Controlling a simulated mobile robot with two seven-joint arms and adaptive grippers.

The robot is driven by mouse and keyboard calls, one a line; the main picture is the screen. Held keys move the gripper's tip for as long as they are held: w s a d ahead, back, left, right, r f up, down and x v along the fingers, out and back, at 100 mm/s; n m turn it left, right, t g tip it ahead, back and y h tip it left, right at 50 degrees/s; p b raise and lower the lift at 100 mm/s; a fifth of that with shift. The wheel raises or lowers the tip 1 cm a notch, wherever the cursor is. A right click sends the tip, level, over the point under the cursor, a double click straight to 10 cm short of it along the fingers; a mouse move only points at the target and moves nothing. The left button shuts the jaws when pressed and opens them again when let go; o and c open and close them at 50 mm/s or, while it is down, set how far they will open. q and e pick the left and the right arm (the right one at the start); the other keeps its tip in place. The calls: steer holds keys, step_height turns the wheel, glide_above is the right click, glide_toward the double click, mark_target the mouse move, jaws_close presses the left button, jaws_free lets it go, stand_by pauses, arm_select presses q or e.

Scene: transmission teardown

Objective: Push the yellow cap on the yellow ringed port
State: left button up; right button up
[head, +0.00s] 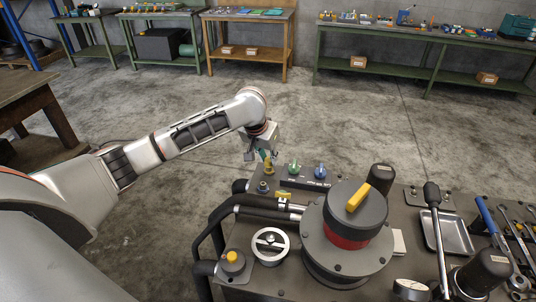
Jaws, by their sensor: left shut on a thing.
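My left gripper (259,155) reaches in from the left over the far left corner of the bench top. It is pointed down and shut. A small yellow piece (268,166) stands directly at its fingertips, and I take it to be the yellow cap. The fingers partly hide it, and I cannot tell how it sits relative to a port. No yellow ring shows clearly. My right gripper is not in view.
A green-topped fitting (294,168) and a blue-topped fitting (320,171) stand just right of the gripper. A large grey housing with a yellow handle (345,225), a handwheel (270,245) and a yellow knob (232,257) fill the front. A metal tray (458,245) lies right.

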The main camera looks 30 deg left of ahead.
arm_select(q)
steer(key=shift+f, duration=1.05)
stand_by(1.0)
steer(key=o, duration=0.8)
steer(key=shift+r, duration=0.2)
steer(key=shift+r, duration=1.35)
steer(key=shift+r, duration=3)
